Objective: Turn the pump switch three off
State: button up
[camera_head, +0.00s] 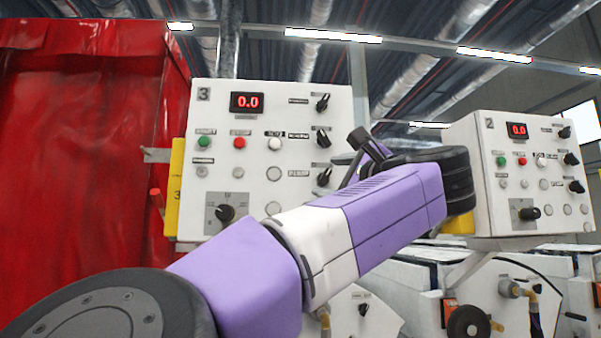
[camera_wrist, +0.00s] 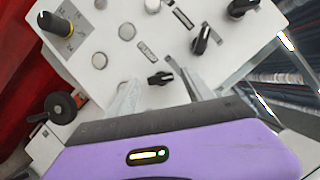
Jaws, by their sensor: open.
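Control panel three (camera_head: 260,105) is a white box with a red 0.0 display, buttons and three black rotary switches down its right side. The lowest switch (camera_head: 324,176) also shows in the wrist view (camera_wrist: 160,78), between the two fingertips of my gripper (camera_wrist: 160,88). My gripper is open, with a grey finger on each side of this switch and gaps to it. The middle switch (camera_head: 323,139) and top switch (camera_head: 322,102) stand clear of the fingers.
A black dial (camera_head: 225,213) sits at panel three's lower left. Panel two (camera_head: 470,145) stands to the right. A red curtain (camera_head: 75,150) hangs at the left. White machine bodies (camera_head: 520,280) are below. My arm crosses in front of panel three's lower right.

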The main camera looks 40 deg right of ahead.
jog(key=shift+x, duration=0.85)
grip_shut()
jog(key=shift+n, duration=0.4)
jog(key=shift+d+n+g, duration=0.1)
jog(key=shift+n+g, duration=0.3)
jog(key=shift+n, duration=0.7)
jog(key=n+g+y, duration=0.1)
jog(key=n, duration=0.2)
jog(key=shift+n, duration=0.3)
jog(key=n+g+p, duration=0.1)
jog(key=n+g, duration=0.1)
jog(key=n, duration=0.2)
jog(key=shift+r, duration=0.1)
jog(key=shift+n+g, duration=0.3)
jog(key=shift+n, duration=0.1)
